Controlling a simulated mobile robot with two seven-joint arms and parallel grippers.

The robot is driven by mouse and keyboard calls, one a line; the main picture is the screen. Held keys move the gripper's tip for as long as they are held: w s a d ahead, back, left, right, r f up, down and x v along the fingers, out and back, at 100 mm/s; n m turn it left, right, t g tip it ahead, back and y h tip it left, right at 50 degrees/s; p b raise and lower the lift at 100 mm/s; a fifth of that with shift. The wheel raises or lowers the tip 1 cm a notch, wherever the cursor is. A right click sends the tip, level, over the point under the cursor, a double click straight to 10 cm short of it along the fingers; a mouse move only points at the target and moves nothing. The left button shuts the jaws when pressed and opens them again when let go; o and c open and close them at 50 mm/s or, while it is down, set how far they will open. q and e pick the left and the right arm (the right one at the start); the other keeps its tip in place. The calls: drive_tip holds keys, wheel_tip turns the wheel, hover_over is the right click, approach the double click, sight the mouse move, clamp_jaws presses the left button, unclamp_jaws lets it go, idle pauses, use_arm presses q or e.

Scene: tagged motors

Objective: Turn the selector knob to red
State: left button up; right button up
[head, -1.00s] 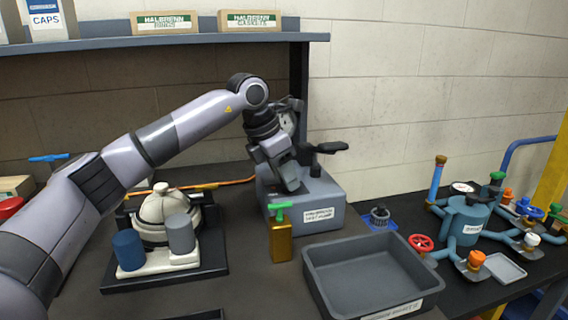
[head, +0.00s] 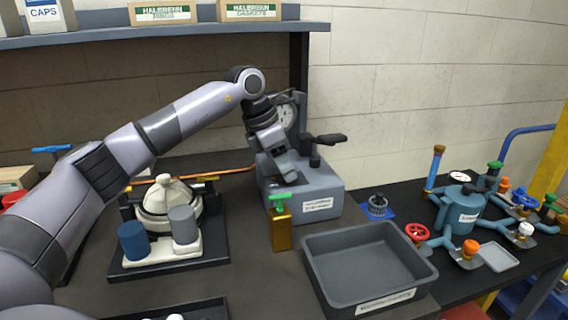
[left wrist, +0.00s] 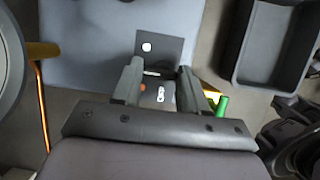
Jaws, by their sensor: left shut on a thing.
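My left gripper (head: 287,176) points down at the top of the grey test stand (head: 318,206). It also shows in the left wrist view (left wrist: 158,72), where both fingers close around the selector knob, of which little can be made out. Between and past the fingers is a dark panel (left wrist: 160,42) with a white dot and, nearer me, an orange-red dot (left wrist: 142,86). A white marking lies beside that dot. I cannot tell which dot the knob points to. In the head view the gripper hides the knob. My right gripper is in neither view.
A gold block with a green handle (head: 281,228) stands close in front of the test stand. A grey tray (head: 318,270) lies to its right. A black lever (head: 322,140) rises behind the gripper. A blue pump with valves (head: 461,212) stands farther right.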

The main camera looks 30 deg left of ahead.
use_arm(q)
drive_tip(key=o, duration=1.1)
drive_tip(key=shift+c, duration=0.2)
drive_tip(key=shift+r, duration=0.15)
drive_tip(key=v, duration=0.7)
